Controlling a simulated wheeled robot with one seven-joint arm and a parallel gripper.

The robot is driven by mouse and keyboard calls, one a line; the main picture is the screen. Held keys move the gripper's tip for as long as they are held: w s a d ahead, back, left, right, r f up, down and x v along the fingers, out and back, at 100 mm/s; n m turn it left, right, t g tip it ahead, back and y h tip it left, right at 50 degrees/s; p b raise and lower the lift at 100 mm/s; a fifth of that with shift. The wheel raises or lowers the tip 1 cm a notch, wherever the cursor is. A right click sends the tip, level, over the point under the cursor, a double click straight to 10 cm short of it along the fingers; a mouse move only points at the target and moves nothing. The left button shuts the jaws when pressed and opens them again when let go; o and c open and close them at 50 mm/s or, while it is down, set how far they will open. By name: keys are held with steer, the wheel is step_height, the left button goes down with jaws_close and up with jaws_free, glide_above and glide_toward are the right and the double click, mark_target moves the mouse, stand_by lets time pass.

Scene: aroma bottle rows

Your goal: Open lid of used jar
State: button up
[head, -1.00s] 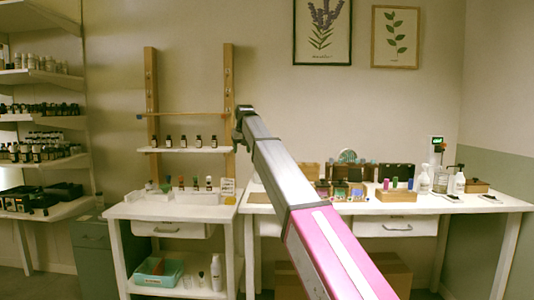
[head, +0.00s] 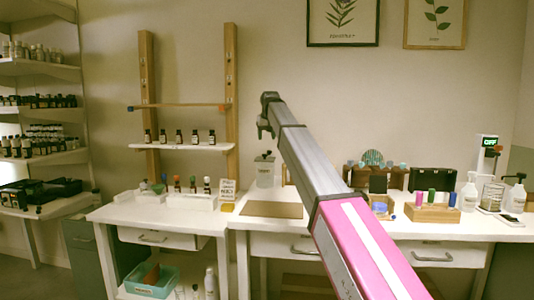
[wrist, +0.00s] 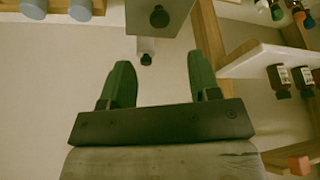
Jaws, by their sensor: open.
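A pale jar (head: 265,174) with a label and a lid with a small dark knob stands at the back of the table in the head view, left of my arm. Its lid looks closed. My gripper (head: 264,131) hangs in the air above the jar, apart from it. In the wrist view my gripper (wrist: 161,72) has its two green fingers spread with nothing between them.
A wall shelf (head: 180,148) with several small bottles is left of my gripper. A brown mat (head: 272,209) lies in front of the jar. A wooden box (head: 433,213) with coloured vials and white spray bottles (head: 468,191) stand to the right.

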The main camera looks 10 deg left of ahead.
mark_target(265, 157)
steer(key=x, duration=0.9)
steer(key=shift+f, duration=0.2)
